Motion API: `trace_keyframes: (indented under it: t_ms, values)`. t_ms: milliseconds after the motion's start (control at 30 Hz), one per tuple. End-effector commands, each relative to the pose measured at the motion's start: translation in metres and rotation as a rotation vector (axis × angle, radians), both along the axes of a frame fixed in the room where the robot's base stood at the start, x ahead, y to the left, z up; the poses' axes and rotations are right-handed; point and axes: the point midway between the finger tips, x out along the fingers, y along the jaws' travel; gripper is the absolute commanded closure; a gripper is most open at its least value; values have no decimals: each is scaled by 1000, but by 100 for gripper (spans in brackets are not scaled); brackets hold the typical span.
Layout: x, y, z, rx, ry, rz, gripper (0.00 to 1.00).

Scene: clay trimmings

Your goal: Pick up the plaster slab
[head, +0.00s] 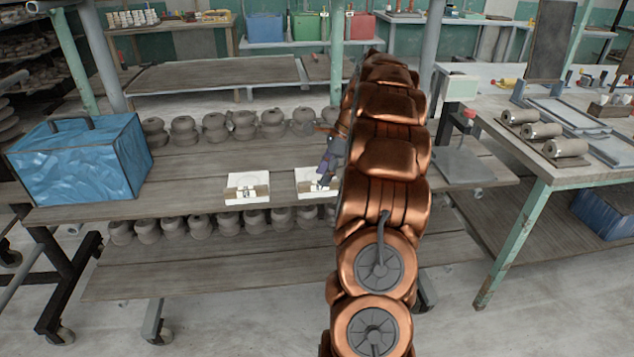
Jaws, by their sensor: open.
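Two white, square pieces that look like plaster slabs lie on the front part of the wooden shelf. The left slab (234,181) is in clear view, with small pale and brown items or marks on it. The right slab (306,177) is partly hidden by my gripper and copper-coloured arm. My gripper (324,181) is small and dark in this view, at the right slab and pointing down. It is open. I cannot tell whether its fingers touch the slab.
A blue bag or box (78,160) stands at the shelf's left end. Several grey clay pots (214,127) line the back of the shelf, and more stand on the level below. A table (590,180) with clay rolls is at right. Bare board separates the blue box and left slab.

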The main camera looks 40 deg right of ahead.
Motion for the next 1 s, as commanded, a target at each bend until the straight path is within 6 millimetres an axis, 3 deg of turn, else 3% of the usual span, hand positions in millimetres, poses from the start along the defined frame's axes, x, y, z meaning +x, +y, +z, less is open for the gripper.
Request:
trace_keyframes:
  t_ms: [300,833,1000]
  values:
    - [8,13,-30,2,3,2,52]
    - [8,13,-31,2,1,2,52]
    - [8,13,-32,2,1,2,70]
